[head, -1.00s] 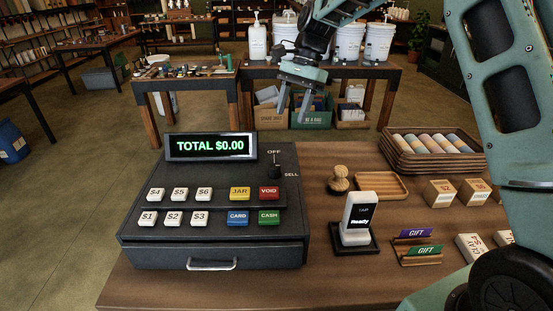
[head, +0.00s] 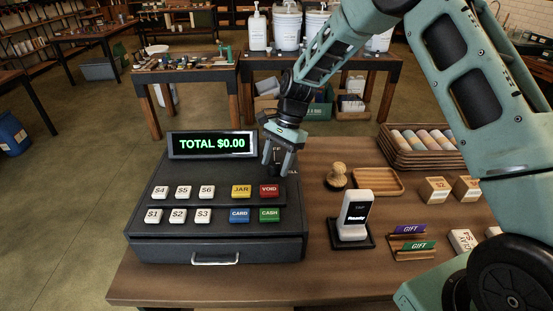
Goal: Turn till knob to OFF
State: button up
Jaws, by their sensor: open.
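The dark till (head: 215,227) stands on the wooden counter with its display (head: 212,144) reading TOTAL $0.00. My gripper (head: 275,170) points down over the till's upper right corner, where the knob is. Its fingers are open, and they and the wrist hide the knob and most of the OFF and SELL labels. Only a few letters of the labels show. I cannot tell whether the fingers touch the knob or which way the knob points now.
The red VOID key (head: 269,191) lies just below my fingers. To the right are a wooden stamp (head: 337,176), a wooden tray (head: 377,181), a card reader (head: 355,215) and gift card holders (head: 411,243). The counter (head: 180,287) is clear in front of the till.

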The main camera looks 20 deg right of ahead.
jog(key=c, duration=1)
jog(key=shift+o, duration=0.2)
jog(key=shift+n, duration=0.3)
jog(key=n+g+h, duration=0.1)
jog(key=n, duration=0.2)
jog(key=shift+w+a+n, duration=0.1)
jog(key=shift+w+n, duration=0.05)
jog(key=shift+n, duration=0.15)
jog(key=n, duration=0.2)
jog(key=n+g+h, duration=0.1)
jog(key=n, duration=0.1)
jog(key=shift+a+n+h, duration=0.1)
jog(key=shift+n+h, duration=0.2)
jog(key=n+h, duration=0.1)
jog(key=n, duration=0.3)
jog(key=shift+w+a+n+h, duration=0.1)
jog(key=shift+a+n+h, duration=0.05)
jog(key=shift+n+h, duration=0.2)
jog(key=shift+n+h+b, duration=0.3)
jog(key=shift+n+h, duration=0.55)
jog(key=shift+n, duration=1.3)
